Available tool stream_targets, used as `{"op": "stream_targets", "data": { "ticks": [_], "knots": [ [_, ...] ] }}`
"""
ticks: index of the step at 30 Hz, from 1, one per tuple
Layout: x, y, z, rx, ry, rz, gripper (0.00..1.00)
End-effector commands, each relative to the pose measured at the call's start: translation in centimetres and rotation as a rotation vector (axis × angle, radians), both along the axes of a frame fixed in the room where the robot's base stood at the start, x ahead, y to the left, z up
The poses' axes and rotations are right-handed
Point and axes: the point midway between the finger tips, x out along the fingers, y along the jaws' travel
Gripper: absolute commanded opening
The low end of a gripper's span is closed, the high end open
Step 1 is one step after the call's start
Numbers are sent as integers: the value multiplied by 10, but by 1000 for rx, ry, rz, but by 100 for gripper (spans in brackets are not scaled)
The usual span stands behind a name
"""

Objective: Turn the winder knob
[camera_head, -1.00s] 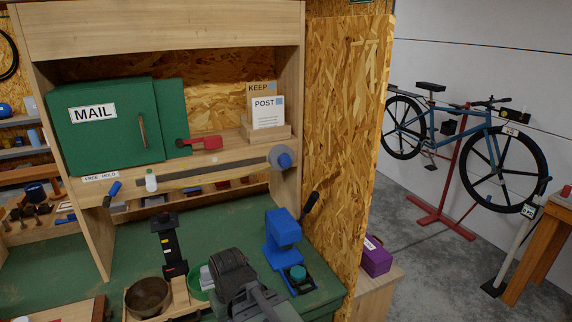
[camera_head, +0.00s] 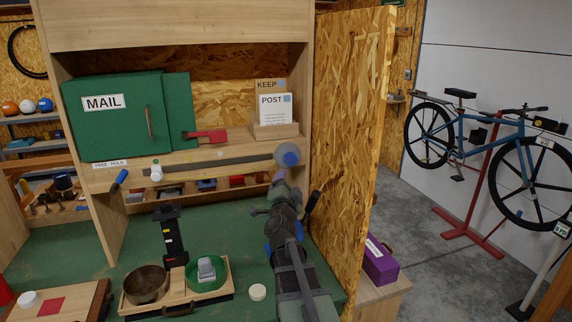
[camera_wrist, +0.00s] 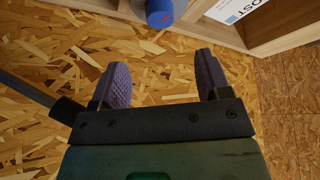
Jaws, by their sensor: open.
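The winder knob is most likely the blue knob (camera_head: 288,156) with a pale grey disc at the right end of the bench shelf. It also shows as a blue cylinder with a small red mark at the top of the wrist view (camera_wrist: 160,11). My gripper (camera_head: 281,178) is just below it in the head view. In the wrist view my gripper (camera_wrist: 163,70) has its two fingers wide apart, with nothing between them. The knob lies beyond the fingertips, apart from them. My arm hides much of the blue press behind it.
A long dark strip (camera_head: 225,166) runs along the shelf towards the knob. A FREE HOLD label (camera_head: 110,164) and a blue lever (camera_head: 122,177) are at its left. A chipboard panel (camera_head: 345,130) stands close on the right. A tray with bowls (camera_head: 236,291) sits on the green bench.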

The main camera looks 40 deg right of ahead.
Motion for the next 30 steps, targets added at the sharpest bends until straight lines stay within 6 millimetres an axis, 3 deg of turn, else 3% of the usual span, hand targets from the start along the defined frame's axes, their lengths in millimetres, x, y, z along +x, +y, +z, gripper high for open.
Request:
{"op": "stream_targets", "data": {
  "ticks": [7,18,27,30],
  "knots": [
    [18,-14,6,-3,4,2,70],
    [74,-68,24,-2,4,4,70],
    [77,-72,24,-1,5,5,70],
    [77,-72,23,-3,5,5,55]
  ]
}}
